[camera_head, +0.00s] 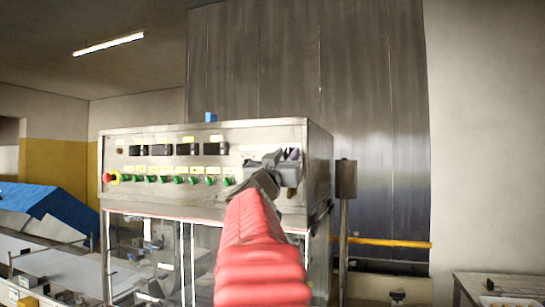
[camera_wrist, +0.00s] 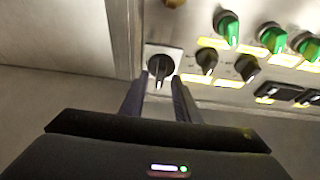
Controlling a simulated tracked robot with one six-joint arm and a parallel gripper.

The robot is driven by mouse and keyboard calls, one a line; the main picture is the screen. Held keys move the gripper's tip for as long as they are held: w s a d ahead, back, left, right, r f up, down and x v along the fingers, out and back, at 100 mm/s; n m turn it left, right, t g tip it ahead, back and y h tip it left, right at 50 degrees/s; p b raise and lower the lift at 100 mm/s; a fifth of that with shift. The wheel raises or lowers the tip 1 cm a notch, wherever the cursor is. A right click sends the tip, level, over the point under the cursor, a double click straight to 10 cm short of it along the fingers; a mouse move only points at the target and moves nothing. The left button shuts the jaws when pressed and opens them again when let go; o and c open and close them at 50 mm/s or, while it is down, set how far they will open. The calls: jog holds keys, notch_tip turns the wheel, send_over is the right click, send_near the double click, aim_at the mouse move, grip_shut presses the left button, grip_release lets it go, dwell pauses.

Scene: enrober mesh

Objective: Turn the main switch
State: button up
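The main switch (camera_wrist: 160,68) is a black rotary knob with a white mark, on a light square plate at the panel's edge in the wrist view. Its mark points down in that picture. My gripper (camera_wrist: 159,86) is open, with one finger on each side of the knob's lower part in the picture. I see no finger touching the knob, and depth is hard to tell. In the head view my gripper (camera_head: 284,160) is at the right end of the steel control panel (camera_head: 232,133) and hides the switch.
Green knobs (camera_wrist: 227,27) and smaller black knobs (camera_wrist: 207,61) sit beside the switch in the wrist view. The head view shows a red emergency button (camera_head: 107,178) at the panel's left, dark displays (camera_head: 188,149) above the knobs and a post (camera_head: 345,200) right of the cabinet.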

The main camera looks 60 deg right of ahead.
jog(key=shift+c, duration=0.5)
grip_shut()
jog(key=shift+m+g, duration=0.4)
jog(key=shift+m, duration=0.3)
jog(key=m+g, duration=0.2)
jog(key=m, duration=0.2)
jog(key=m+g, duration=0.1)
jog(key=m, duration=0.1)
jog(key=m+g, duration=0.1)
jog(key=m, duration=0.2)
jog(key=shift+g+y, duration=0.3)
jog(key=shift+y, duration=0.1)
jog(key=m+g+y, duration=0.1)
jog(key=m, duration=0.2)
jog(key=m+g+y, duration=0.1)
jog(key=m, duration=0.3)
jog(key=shift+m, duration=0.3)
jog(key=shift+f+m+g+y, duration=0.15)
jog(key=shift+m+y, duration=0.4)
jog(key=shift+m, duration=0.6)
jog(key=shift+f+m+g+y, duration=0.15)
jog(key=shift+m+y, duration=0.4)
jog(key=shift+m, duration=0.6)
